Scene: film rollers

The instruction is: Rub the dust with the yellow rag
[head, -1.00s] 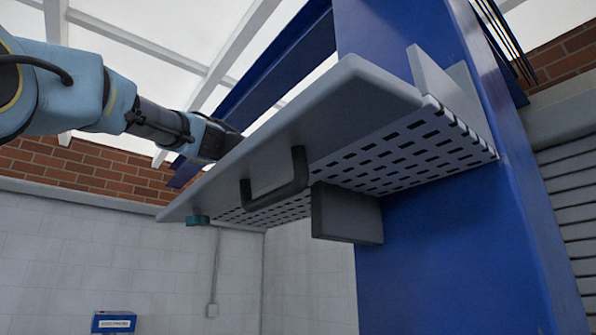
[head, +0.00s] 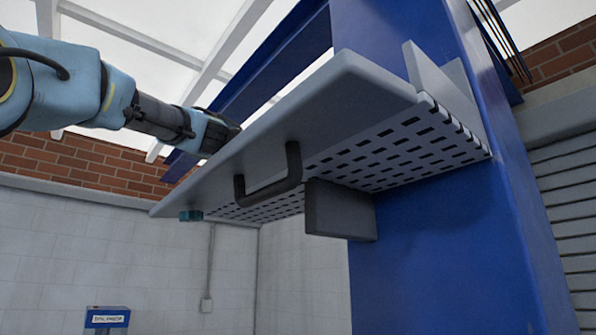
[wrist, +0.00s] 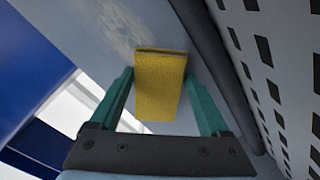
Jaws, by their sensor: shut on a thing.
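The yellow rag (wrist: 160,92) is a folded block between the green fingers of my gripper (wrist: 158,76) in the wrist view. My gripper is shut on it. The rag's far end lies at a pale grey surface. A whitish smudged patch of dust (wrist: 118,28) shows on that surface, to the upper left of the rag. I cannot tell whether the rag presses on it. In the head view my wrist reaches behind the tilted grey panel (head: 330,105), which hides my fingers, the rag and the dust.
The panel has a black handle (head: 268,188) and a slotted plate (head: 410,145). A dark box (head: 340,210) hangs under it. A blue column (head: 430,240) stands at the right. In the wrist view a dark edge strip (wrist: 222,75) runs close to the right finger.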

